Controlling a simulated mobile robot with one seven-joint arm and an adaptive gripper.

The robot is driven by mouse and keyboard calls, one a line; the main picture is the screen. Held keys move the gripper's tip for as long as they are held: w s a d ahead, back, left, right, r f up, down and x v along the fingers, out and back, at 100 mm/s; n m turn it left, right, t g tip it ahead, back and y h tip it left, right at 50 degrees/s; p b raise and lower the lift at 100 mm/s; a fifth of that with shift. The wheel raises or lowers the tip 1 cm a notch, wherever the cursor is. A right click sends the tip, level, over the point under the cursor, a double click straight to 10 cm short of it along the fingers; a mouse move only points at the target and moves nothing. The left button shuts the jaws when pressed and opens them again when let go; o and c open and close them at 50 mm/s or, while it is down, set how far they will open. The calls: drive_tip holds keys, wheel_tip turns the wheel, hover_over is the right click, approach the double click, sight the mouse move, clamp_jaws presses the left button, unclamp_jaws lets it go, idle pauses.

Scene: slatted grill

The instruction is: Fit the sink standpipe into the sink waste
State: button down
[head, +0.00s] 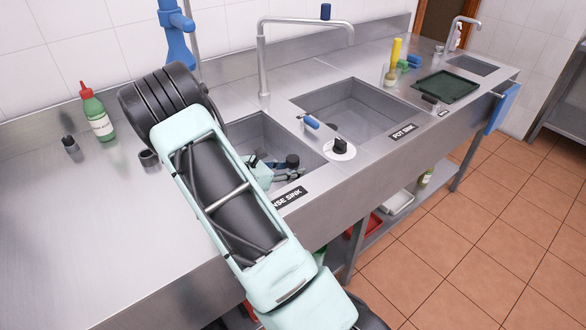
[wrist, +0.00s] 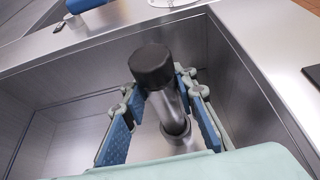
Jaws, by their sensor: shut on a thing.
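The sink standpipe is a grey metal tube (wrist: 168,104) with a black cap (wrist: 152,65), inside the rinse sink basin (wrist: 245,85). My gripper (wrist: 160,90) has its blue-padded fingers on either side of the tube and is shut on it below the cap. The tube leans in the wrist view, and its lower end meets a grey ring (wrist: 177,130) near the basin floor. I cannot tell whether that ring is the sink waste or how deep the tube sits in it. In the head view my gripper (head: 282,173) is low in the rinse sink, partly hidden by my arm.
The sink walls stand close around my gripper. A tall tap (head: 263,60) rises behind. A white disc with a black block (head: 340,149) and a blue-handled item (head: 310,122) lie by the divider. The pot sink (head: 350,105) looks empty.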

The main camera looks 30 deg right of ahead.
drive_tip(key=shift+f+b, duration=0.75)
drive_tip(key=shift+f, duration=0.35)
drive_tip(key=c, duration=1.5)
unclamp_jaws()
drive_tip(key=shift+o, duration=0.2)
drive_tip(key=v, duration=1.2)
